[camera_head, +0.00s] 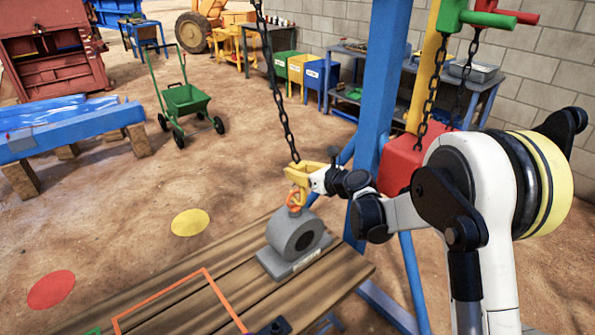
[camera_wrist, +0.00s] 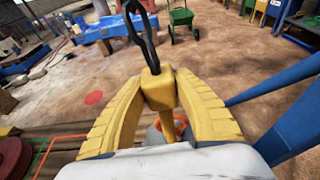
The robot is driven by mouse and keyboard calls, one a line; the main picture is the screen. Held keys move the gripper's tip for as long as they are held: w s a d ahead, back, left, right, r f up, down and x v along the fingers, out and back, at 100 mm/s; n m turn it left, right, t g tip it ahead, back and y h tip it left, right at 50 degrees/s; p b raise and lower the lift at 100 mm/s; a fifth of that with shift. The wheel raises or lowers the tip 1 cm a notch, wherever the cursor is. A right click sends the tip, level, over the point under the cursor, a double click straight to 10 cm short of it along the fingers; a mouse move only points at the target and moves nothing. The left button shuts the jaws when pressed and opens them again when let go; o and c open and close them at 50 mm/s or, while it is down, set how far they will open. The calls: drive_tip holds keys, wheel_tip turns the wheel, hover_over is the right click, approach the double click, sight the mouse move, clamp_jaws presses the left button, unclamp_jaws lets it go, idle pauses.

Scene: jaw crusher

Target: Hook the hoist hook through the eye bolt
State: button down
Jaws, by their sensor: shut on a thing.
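The yellow hoist hook (camera_head: 299,172) hangs at the end of a dark chain (camera_head: 281,115). My gripper (camera_head: 316,174) is shut on the hook from the right. In the wrist view its two yellow fingers (camera_wrist: 160,82) stand either side of the yellow hook body (camera_wrist: 160,93). The orange eye bolt (camera_head: 294,201) stands on top of the grey bearing block (camera_head: 282,236), directly below the hook. It also shows partly in the wrist view (camera_wrist: 180,124). The hook's lower tip is at the eye bolt, but I cannot tell whether it passes through the ring.
The block sits on a wooden bench (camera_head: 215,270) with an orange outline on it. A blue post (camera_head: 378,90) and a red hoist block (camera_head: 400,165) stand close to the right. A green cart (camera_head: 185,100) stands on the open floor behind.

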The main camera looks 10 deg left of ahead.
drive_tip(key=shift+w+a+r+p, duration=0.25)
drive_tip(key=shift+a+r+p, duration=0.1)
drive_tip(key=shift+r, duration=0.4)
drive_tip(key=c, duration=1)
unclamp_jaws()
drive_tip(key=shift+r, duration=0.1)
